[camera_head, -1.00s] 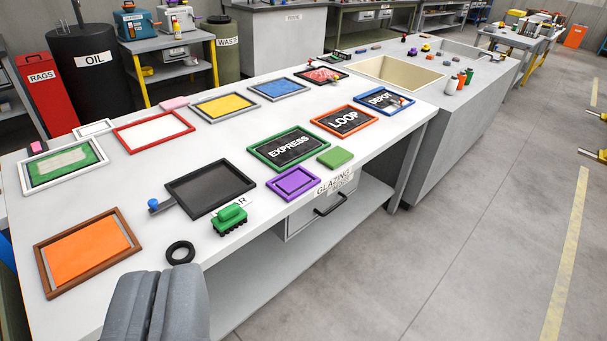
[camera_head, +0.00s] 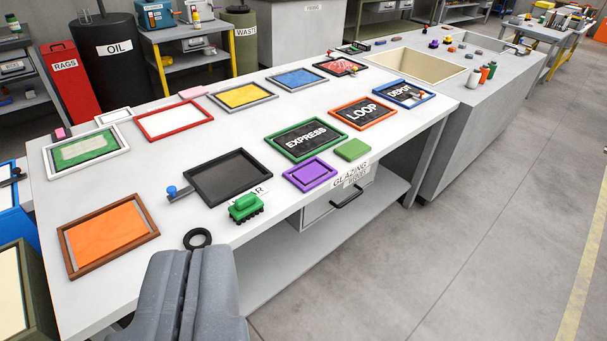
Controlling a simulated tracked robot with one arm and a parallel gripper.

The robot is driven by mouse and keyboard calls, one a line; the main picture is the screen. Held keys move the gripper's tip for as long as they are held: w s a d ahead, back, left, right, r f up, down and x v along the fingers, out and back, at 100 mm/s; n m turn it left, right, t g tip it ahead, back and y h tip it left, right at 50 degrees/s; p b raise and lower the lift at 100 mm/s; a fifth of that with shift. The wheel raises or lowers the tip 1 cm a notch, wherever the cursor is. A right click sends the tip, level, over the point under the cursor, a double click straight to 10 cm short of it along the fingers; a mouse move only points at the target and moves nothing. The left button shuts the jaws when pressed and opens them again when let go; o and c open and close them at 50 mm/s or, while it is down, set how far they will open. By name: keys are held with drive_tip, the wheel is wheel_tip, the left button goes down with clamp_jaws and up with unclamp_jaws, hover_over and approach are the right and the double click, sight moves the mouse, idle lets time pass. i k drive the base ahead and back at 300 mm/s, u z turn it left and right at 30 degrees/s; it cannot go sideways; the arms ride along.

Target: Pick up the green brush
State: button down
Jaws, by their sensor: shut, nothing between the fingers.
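The green brush (camera_head: 245,207) lies on the white bench top (camera_head: 150,192) near its front edge, with its green handle up and dark bristles down. It is just in front of a black frame (camera_head: 228,177) and partly covers a label. My grey gripper (camera_head: 196,256) is at the bottom of the picture, below and to the left of the brush in the picture and apart from it. Its two fingers are together with nothing between them. The brush is fully in view.
A black ring (camera_head: 197,238) lies between my fingertips and the bench top's middle. A blue-knobbed tool (camera_head: 178,192) lies left of the black frame. A purple frame (camera_head: 310,174) and a green block (camera_head: 352,149) lie right of the brush. The floor (camera_head: 470,240) at right is clear.

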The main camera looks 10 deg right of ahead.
sight(249, 205)
drive_tip(key=u, duration=0.35)
drive_tip(key=i, duration=1.35)
drive_tip(key=z, duration=0.55)
